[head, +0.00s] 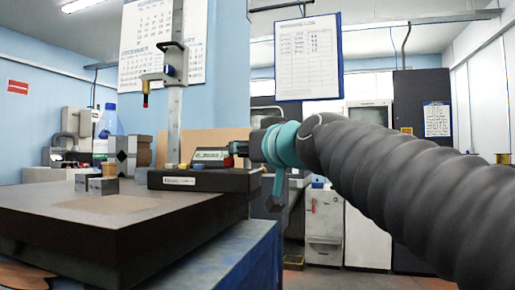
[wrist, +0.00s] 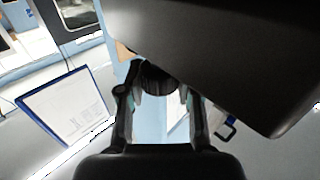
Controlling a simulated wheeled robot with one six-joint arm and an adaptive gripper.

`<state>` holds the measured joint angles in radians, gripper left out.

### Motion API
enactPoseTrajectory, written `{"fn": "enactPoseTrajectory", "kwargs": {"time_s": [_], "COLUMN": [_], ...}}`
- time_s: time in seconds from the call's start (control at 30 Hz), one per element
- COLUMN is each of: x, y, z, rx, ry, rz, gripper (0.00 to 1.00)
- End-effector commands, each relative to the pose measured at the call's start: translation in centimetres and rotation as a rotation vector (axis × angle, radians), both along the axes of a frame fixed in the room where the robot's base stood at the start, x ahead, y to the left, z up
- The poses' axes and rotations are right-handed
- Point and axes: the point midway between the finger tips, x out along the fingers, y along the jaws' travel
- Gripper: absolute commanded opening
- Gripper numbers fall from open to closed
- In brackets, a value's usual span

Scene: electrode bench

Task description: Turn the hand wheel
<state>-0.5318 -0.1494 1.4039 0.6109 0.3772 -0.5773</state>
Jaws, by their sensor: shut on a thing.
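The hand wheel shows in the wrist view as a dark, ribbed round knob (wrist: 162,79) between my fingertips. My gripper (wrist: 162,97) is shut on it, one finger on each side. In the head view my gripper (head: 262,148) reaches in from the right, at the right end of the black base (head: 205,180) of an upright measuring stand. I cannot tell how far the wheel is turned.
The stand's column (head: 175,120) rises left of my gripper from a dark-edged plate (head: 75,235). Small metal blocks (head: 103,185) and a blue-capped bottle (head: 108,125) are farther left. A clipboard (head: 308,57) hangs above. A large dark body (wrist: 235,55) fills the wrist view's upper right.

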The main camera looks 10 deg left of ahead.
Motion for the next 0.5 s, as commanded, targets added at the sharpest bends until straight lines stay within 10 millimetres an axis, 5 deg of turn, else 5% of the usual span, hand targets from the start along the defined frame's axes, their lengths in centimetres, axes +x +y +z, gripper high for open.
{"fn": "enactPoseTrajectory", "kwargs": {"time_s": [0.13,0.5], "x": [0.00,-0.34], "y": [0.03,-0.29], "z": [-0.22,-0.04], "rx": [-0.003,-0.001], "ry": [0.004,0.001], "rz": [0.002,0.001], "gripper": [0.61,0.61]}}
